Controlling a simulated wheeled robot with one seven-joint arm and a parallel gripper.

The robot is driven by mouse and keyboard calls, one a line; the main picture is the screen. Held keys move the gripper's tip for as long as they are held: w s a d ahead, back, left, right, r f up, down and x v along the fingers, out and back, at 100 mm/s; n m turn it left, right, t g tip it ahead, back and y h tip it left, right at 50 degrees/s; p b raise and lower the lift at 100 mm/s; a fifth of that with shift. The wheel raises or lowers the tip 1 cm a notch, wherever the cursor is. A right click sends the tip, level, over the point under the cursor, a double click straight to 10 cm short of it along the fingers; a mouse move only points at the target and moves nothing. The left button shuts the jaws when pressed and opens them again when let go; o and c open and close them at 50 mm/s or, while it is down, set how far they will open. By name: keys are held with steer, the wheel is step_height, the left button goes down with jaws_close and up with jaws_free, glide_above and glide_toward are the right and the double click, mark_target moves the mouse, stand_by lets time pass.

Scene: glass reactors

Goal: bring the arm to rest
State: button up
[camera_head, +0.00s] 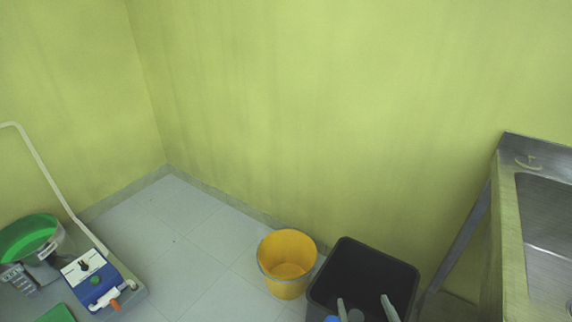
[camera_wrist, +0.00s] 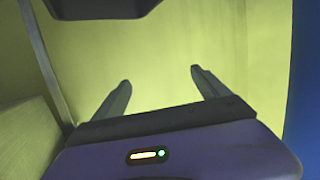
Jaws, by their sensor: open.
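My gripper (camera_wrist: 160,78) is open in the wrist view, its two grey fingers apart with only yellow-green wall showing between them. Nothing is held between the fingers. In the head view two grey finger-like tips, likely those of my gripper (camera_head: 366,309), show at the bottom edge, in front of the black bin. The rest of my arm is out of the head view.
A black bin (camera_head: 352,258) stands by the wall beside a yellow bucket (camera_head: 287,248). A steel sink (camera_head: 548,225) is at right. At lower left are a blue-and-white device (camera_head: 92,283) and a green bowl (camera_head: 30,238). Tiled floor (camera_head: 180,240) between is clear.

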steer(key=s+r+p, duration=0.3)
steer(key=s+r, duration=0.4)
steer(key=s, duration=0.4)
steer(key=s+d+r+p, duration=0.1)
steer(key=s+r+p, duration=0.2)
steer(key=s+r, duration=0.5)
steer(key=s+d+r+p, duration=0.1)
steer(key=s+r+p, duration=0.3)
steer(key=s, duration=1)
step_height(320, 180, up, 3)
steer(key=shift+s+r+m+h, duration=0.15)
steer(key=shift+s+m+h, duration=0.15)
steer(key=shift+s+m, duration=0.1)
